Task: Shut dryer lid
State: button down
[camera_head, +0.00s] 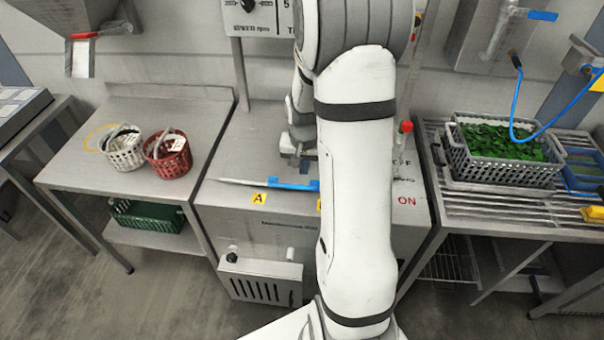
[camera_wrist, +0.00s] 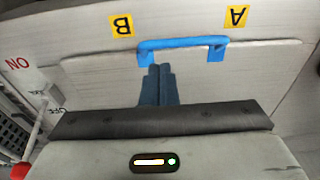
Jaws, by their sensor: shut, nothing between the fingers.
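The dryer (camera_head: 250,222) stands in the middle of the head view, partly hidden by my arm. Its grey lid (camera_wrist: 95,78) lies nearly level on top, with a thin front edge showing in the head view. I cannot tell whether it is fully seated. A blue bar handle (camera_wrist: 182,44) runs along the lid's front edge, near yellow labels A and B; it also shows in the head view (camera_head: 292,186). My gripper (camera_wrist: 160,68) is shut and empty over the lid, its tips close behind the handle. Contact cannot be told.
A left table (camera_head: 125,180) holds a white basket (camera_head: 124,152) and a red basket (camera_head: 170,158). A grey crate of greens (camera_head: 500,150) stands on the right rack. A red-tipped lever (camera_head: 405,128) stands at the dryer's right, by the ON mark.

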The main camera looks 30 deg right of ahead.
jog(key=shift+w+d+f+p, duration=0.1)
jog(key=shift+f+p, duration=0.1)
jog(key=shift+f, duration=0.9)
jog(key=shift+w+d+f+p, duration=0.1)
jog(key=shift+f+p, duration=0.1)
jog(key=shift+f, duration=0.9)
jog(key=shift+f, duration=0.1)
jog(key=f+b, duration=0.3)
jog(key=shift+s+a, duration=0.3)
jog(key=shift+s, duration=0.3)
jog(key=shift+a, duration=0.1)
jog(key=shift+s+f, duration=0.1)
notch_tip(320, 180, up, 15)
jog(key=s+a, duration=0.1)
jog(key=shift+s+p, duration=0.3)
jog(key=shift+p, duration=0.1)
